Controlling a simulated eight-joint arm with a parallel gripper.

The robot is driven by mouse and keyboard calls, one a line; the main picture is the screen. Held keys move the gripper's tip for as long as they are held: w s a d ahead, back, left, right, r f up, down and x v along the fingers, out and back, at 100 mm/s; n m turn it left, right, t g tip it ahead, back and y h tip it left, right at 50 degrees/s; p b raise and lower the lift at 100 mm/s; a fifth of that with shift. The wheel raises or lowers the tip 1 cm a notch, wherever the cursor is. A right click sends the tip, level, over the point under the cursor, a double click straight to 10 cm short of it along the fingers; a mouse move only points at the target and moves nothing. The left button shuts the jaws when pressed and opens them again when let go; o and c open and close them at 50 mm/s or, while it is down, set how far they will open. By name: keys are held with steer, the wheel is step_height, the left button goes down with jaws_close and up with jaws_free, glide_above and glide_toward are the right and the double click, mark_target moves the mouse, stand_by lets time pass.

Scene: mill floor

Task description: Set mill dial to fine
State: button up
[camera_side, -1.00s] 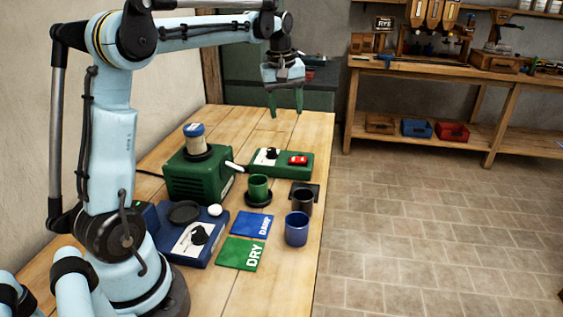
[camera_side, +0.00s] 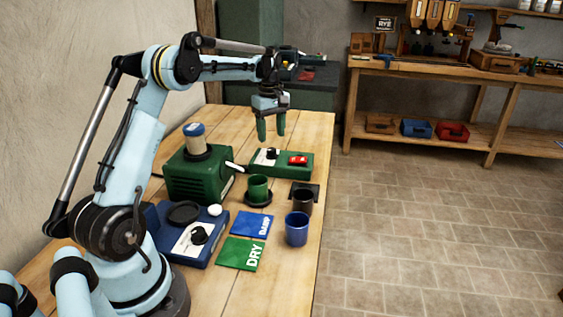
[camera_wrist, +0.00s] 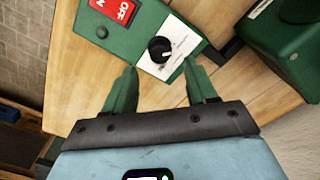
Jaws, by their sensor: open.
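The mill dial is a black knob (camera_wrist: 159,49) on a white plate of the green control box (camera_wrist: 133,53) in the wrist view. The same knob shows in the side view (camera_side: 272,153), on the box (camera_side: 284,171) at the far part of the bench. The box also carries a red switch (camera_side: 298,160), marked OFF in the wrist view. My gripper (camera_side: 271,137) points down above the box, its green fingers apart with nothing between them. In the wrist view the fingertips lie to either side of the plate's near edge, short of the knob. The dial's markings are too small to read.
The green mill (camera_side: 198,172) stands left of the box. A green cup (camera_side: 258,187), dark cup (camera_side: 302,199) and blue cup (camera_side: 297,229) stand nearer. A blue DAMP card (camera_side: 252,225), green DRY card (camera_side: 241,253) and blue device (camera_side: 190,235) lie in front.

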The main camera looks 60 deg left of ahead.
mark_target(271, 149)
steer(key=shift+f, duration=2.55)
steer(key=c, duration=1.1)
